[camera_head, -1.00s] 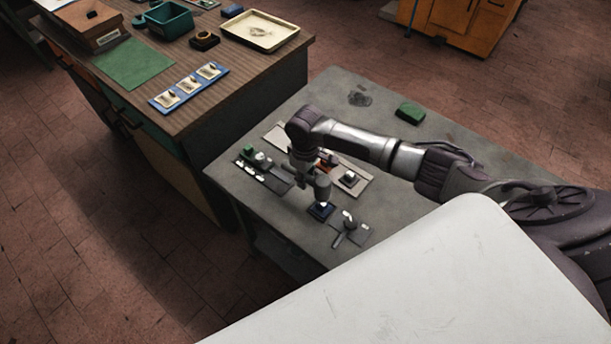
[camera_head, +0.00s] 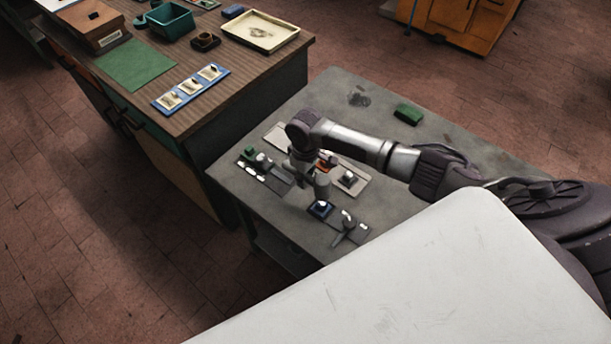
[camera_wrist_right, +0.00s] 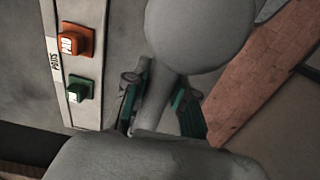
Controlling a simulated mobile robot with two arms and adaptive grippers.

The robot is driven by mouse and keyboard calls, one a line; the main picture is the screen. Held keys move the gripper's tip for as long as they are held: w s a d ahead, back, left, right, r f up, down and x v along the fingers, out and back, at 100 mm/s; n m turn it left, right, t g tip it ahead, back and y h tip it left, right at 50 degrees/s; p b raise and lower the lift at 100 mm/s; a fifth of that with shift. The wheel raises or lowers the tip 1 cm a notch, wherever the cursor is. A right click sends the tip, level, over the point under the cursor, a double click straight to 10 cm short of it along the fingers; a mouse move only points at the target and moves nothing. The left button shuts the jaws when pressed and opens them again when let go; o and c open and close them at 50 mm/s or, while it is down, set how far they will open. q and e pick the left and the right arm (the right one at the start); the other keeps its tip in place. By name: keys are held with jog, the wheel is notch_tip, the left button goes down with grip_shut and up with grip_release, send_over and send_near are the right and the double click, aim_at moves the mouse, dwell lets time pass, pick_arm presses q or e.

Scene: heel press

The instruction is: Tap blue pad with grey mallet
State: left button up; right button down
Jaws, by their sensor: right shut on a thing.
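My right gripper (camera_wrist_right: 160,108) is shut on the handle of the grey mallet (camera_wrist_right: 200,32). In the wrist view its large round head is beyond the teal-lined fingers. In the head view, my right gripper (camera_head: 304,168) is over the grey table, with the mallet's grey head (camera_head: 321,186) at its front side. The blue pad does not show in the wrist view. My left gripper is not in view.
An orange pad (camera_wrist_right: 75,39) and a green pad (camera_wrist_right: 80,89) sit on a pale labelled strip. Small fixtures (camera_head: 347,226) stand close around the blue pad. A green block (camera_head: 408,113) lies farther back, where the grey table (camera_head: 465,150) is mostly clear.

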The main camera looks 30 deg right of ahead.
jog(key=shift+r, duration=0.1)
notch_tip(320, 180, up, 3)
jog(key=shift+w+f+p, duration=0.1)
jog(key=shift+f+p, duration=0.05)
jog(key=shift+p, duration=0.8)
jog(key=shift+r, duration=1.1)
